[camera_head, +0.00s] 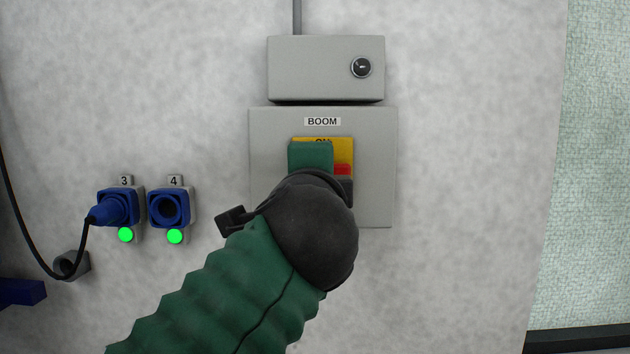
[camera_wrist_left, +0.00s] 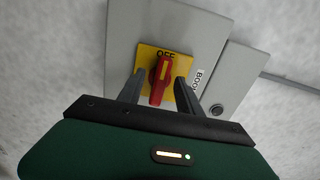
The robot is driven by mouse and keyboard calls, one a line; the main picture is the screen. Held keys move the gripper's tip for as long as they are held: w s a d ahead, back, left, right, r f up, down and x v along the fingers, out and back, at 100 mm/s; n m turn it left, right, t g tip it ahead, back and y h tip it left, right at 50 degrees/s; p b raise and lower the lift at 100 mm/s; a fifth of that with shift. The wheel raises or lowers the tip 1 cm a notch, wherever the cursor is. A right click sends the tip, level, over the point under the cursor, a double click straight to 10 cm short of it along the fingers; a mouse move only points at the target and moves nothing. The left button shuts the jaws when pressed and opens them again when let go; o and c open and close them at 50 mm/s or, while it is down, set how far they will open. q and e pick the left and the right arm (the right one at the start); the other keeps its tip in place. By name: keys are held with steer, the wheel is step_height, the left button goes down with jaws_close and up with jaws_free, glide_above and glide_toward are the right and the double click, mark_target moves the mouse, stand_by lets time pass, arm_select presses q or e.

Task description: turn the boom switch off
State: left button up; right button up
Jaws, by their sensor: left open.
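The boom switch has a red handle (camera_wrist_left: 158,88) on a yellow plate (camera_wrist_left: 147,54), fixed to a grey box (camera_head: 265,150) labelled BOOM. In the head view my left gripper (camera_head: 325,180) covers most of the switch; only a bit of red handle (camera_head: 342,169) and part of ON on the yellow plate (camera_head: 345,148) show. In the wrist view my left gripper (camera_wrist_left: 159,80) is open, with one finger on each side of the handle. The handle's far end points at the word OFF. Contact with the fingers cannot be told. My right gripper is not in view.
A smaller grey box (camera_head: 315,68) with a round black knob or lock sits above. At left are socket 3 with a blue plug (camera_head: 115,207) and cable, and open blue socket 4 (camera_head: 169,209), each with a green light. The wall to the right is bare.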

arm_select(q)
steer(key=s+b, duration=0.3)
steer(key=s, duration=1.1)
steer(key=shift+s, duration=0.3)
steer(key=shift+f, duration=0.1)
